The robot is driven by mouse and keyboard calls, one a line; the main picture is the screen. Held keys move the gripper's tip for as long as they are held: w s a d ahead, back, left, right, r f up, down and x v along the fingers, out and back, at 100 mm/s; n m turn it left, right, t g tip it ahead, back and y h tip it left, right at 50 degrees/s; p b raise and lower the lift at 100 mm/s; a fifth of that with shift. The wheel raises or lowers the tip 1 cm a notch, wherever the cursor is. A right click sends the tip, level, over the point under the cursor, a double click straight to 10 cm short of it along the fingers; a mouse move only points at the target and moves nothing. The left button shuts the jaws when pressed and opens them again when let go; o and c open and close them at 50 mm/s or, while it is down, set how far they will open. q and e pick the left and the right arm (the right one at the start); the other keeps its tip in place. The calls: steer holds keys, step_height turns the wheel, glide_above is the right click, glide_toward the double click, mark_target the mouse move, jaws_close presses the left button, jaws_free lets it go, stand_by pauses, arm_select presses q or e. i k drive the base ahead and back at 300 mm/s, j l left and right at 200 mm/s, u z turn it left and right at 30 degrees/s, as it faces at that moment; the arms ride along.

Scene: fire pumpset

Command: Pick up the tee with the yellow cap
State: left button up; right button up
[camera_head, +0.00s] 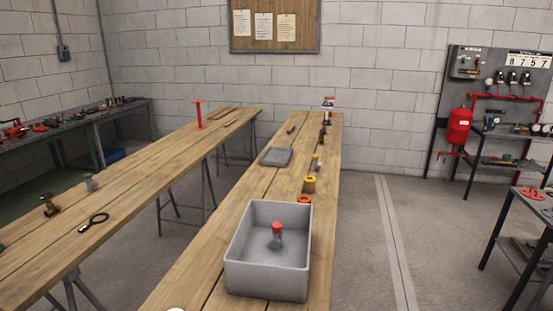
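Nearer, a brown cylindrical piece with a yellow rim (309,185) stands on the same table. A grey fitting with a red cap (276,236) stands inside the grey bin (267,281).
An orange-red ring (304,200) lies just behind the bin. A flat grey tray (276,157) lies farther back on the right-hand table (215,257). The left-hand table (140,165) holds a brass fitting (49,206), a dark ring-ended tool (93,221) and a grey fitting (91,183). Open floor separates the tables.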

mark_target(316, 165)
steer(key=l+u, duration=0.4)
steer(key=l, duration=1.7)
steer(key=i+l+u, duration=0.1)
steer(key=i+l, duration=0.35)
steer(key=l, duration=0.2)
steer(key=i+l+u, duration=0.15)
steer(key=i+l, duration=0.25)
steer(key=l, duration=0.25)
steer(key=i+l+u, duration=0.15)
steer(key=l, duration=0.2)
steer(key=i+l+u, duration=0.1)
steer(key=i+l, duration=0.15)
steer(key=l, duration=0.1)
